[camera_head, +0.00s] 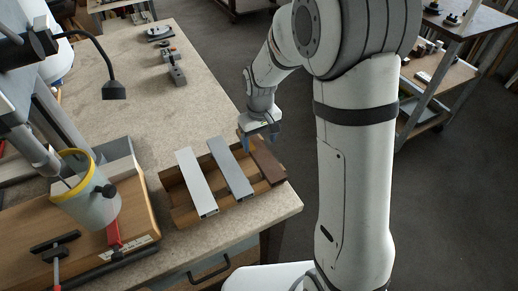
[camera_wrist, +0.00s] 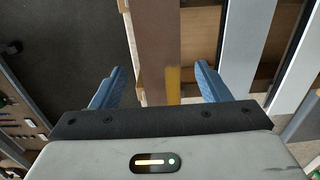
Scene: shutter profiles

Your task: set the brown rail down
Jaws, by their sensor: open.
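The brown rail (camera_head: 268,163) lies in the wooden tray (camera_head: 183,217) near the table's front corner, to the right of the other rails. It runs lengthwise between my fingers in the wrist view (camera_wrist: 157,45), with a yellow patch near its lower end. My gripper (camera_head: 261,137) is over the far end of the brown rail. In the wrist view my gripper (camera_wrist: 160,76) is open, with one blue finger on each side of the rail and visible gaps between. The rail's far end is partly hidden by the gripper in the head view.
A grey rail (camera_head: 231,170) and a silver rail (camera_head: 196,180) lie beside the brown one in the tray. A yellow-rimmed pot (camera_head: 92,208) and a wooden board with clamps stand at left. Small tools lie at the back of the table (camera_head: 205,93).

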